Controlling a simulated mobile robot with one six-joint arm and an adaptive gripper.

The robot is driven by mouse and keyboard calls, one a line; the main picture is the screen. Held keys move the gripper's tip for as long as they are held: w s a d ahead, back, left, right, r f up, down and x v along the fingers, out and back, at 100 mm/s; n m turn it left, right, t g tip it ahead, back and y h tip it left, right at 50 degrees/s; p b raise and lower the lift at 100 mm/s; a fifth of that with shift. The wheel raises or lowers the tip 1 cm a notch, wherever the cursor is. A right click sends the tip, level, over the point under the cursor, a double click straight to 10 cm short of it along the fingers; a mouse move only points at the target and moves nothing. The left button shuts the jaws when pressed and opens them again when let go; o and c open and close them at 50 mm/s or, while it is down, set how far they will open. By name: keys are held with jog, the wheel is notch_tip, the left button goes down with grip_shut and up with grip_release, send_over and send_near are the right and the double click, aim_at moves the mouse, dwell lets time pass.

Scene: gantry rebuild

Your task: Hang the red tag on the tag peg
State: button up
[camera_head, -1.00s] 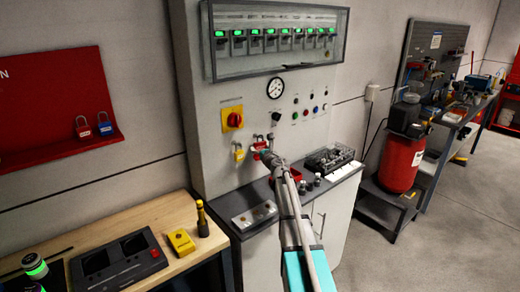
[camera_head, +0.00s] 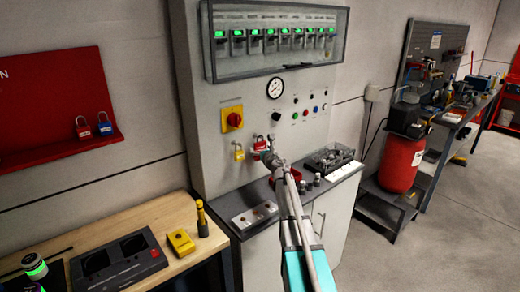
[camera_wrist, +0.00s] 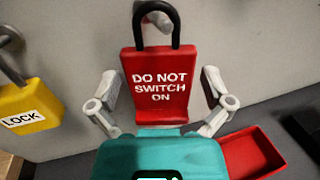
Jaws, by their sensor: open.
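The red tag (camera_wrist: 160,85) reads "DO NOT SWITCH ON" and is upright in the wrist view, with a black loop at its top. A grey peg end (camera_wrist: 158,18) shows inside the loop, and the tag appears to hang from it. My gripper (camera_wrist: 160,92) is open, with one finger on each side of the tag and a gap at both sides. In the head view the tag (camera_head: 260,143) is small against the grey panel, just beyond my gripper (camera_head: 268,156), which partly hides the area below it.
A yellow lock (camera_wrist: 28,108) hangs to the left of the tag. A red tray (camera_wrist: 252,152) lies below right on the dark counter. A rotary switch (camera_head: 233,119) is on the panel above.

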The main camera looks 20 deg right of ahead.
jog(key=s, duration=1.1)
jog(key=shift+s, duration=0.2)
